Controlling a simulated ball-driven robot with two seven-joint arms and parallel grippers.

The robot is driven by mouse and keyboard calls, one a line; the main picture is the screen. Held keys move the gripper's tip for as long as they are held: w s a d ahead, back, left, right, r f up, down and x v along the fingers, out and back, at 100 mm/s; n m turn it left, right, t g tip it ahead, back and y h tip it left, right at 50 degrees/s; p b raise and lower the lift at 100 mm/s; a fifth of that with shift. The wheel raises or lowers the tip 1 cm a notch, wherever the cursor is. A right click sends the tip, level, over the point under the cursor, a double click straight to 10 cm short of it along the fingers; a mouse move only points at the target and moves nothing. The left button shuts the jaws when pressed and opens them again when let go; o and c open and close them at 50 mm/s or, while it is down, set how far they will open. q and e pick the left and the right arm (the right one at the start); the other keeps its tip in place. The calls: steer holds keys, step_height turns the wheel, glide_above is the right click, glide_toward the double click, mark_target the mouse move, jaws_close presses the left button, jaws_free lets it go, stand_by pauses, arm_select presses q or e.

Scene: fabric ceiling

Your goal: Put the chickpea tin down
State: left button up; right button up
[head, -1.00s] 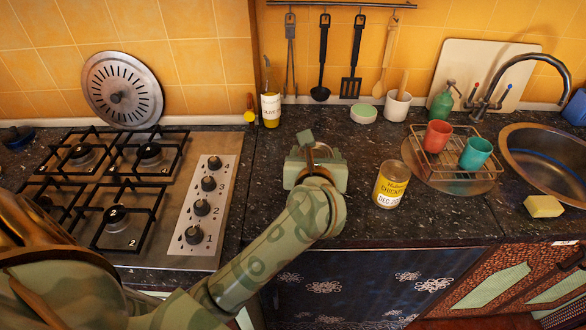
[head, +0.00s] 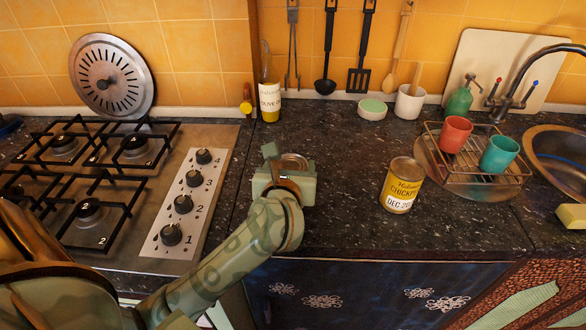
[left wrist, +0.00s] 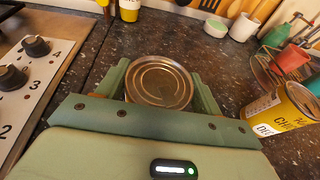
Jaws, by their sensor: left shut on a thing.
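My left gripper (head: 287,168) is over the dark speckled counter (head: 335,200), just right of the hob. It is shut on a tin (left wrist: 160,82), whose round silver lid shows between the two green fingers in the left wrist view. In the head view only a bit of this tin (head: 293,161) shows; its label is hidden. I cannot tell whether its base touches the counter. Another tin, yellow and labelled chickpeas (head: 403,186), stands upright on the counter to the right, apart from the gripper; it also shows in the left wrist view (left wrist: 285,110). My right gripper is not in view.
The hob (head: 165,220) with knobs is on the left. An olive oil bottle (head: 269,102), a green-topped pot (head: 372,109) and a white utensil crock (head: 409,103) stand at the back. A rack (head: 478,178) with red and teal cups is right. The counter between the tins is clear.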

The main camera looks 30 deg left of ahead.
arm_select(q)
steer(key=shift+f, duration=0.1)
steer(key=o, duration=1.1)
steer(key=shift+d, duration=0.1)
steer(key=shift+o, duration=1.1)
steer(key=shift+d, duration=0.1)
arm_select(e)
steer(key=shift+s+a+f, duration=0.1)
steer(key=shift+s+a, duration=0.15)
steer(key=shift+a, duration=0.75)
arm_select(q)
steer(key=shift+s+r, duration=0.1)
steer(key=shift+r, duration=0.15)
steer(key=p+v, duration=0.2)
steer(key=v, duration=0.9)
steer(key=shift+s+d+p, duration=0.2)
steer(key=shift+s+p, duration=0.05)
steer(key=shift+p, duration=0.05)
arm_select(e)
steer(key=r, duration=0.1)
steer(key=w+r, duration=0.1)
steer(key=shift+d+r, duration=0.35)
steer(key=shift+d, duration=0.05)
